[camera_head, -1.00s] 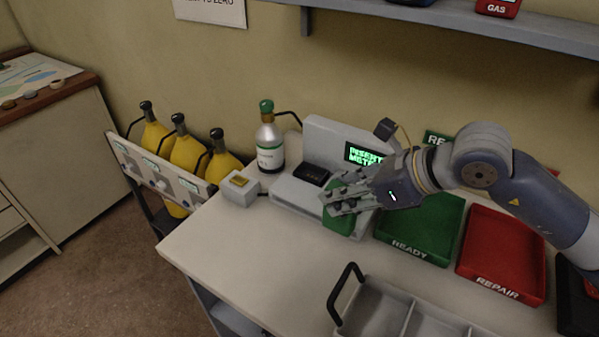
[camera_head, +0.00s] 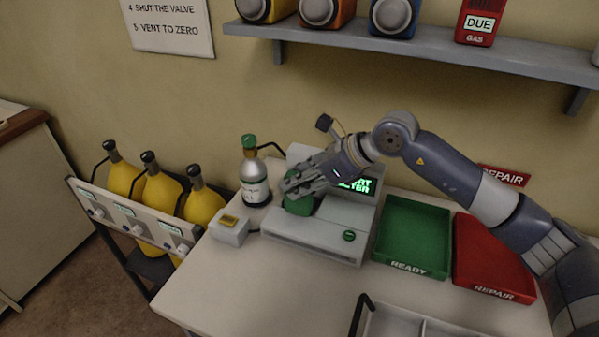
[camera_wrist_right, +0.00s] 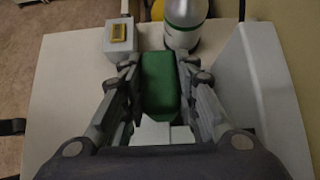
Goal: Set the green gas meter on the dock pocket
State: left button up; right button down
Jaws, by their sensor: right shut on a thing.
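The green gas meter (camera_head: 299,205) is in my right gripper (camera_head: 292,188), which is shut on it over the left part of the grey dock (camera_head: 310,242). In the right wrist view the meter (camera_wrist_right: 160,85) sits between the two fingers of the gripper (camera_wrist_right: 158,72). The dock has a lit screen (camera_head: 362,185) with green text, partly covered by my gripper. The dock pocket is hidden under the meter and gripper, so I cannot tell whether the meter touches it. My left gripper is not in view.
A silver bottle with a green cap (camera_head: 253,178) and a small grey box (camera_head: 229,231) stand left of the dock. A green READY tray (camera_head: 413,235) and a red REPAIR tray (camera_head: 490,262) lie to the right. A shelf (camera_head: 430,45) hangs above.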

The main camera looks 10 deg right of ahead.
jog(key=shift+w+d+f+p, duration=0.2)
jog(key=shift+w+f+p, duration=0.2)
jog(key=shift+w+f, duration=0.4)
jog(key=shift+w+d+f+p, duration=0.2)
jog(key=shift+w+f+p, duration=0.35)
jog(key=shift+w, duration=0.45)
jog(key=shift+w+d+f+p, duration=0.2)
jog(key=shift+w+f+p, duration=0.1)
jog(key=shift+w+f, duration=0.55)
jog(key=c, duration=1.5)
grip_release()
jog(key=shift+r, duration=0.1)
jog(key=shift+c, duration=0.2)
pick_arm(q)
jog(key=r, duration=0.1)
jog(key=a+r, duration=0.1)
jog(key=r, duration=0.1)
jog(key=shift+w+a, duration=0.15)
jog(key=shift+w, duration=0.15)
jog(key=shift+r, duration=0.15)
pick_arm(e)
jog(key=shift+r, duration=0.1)
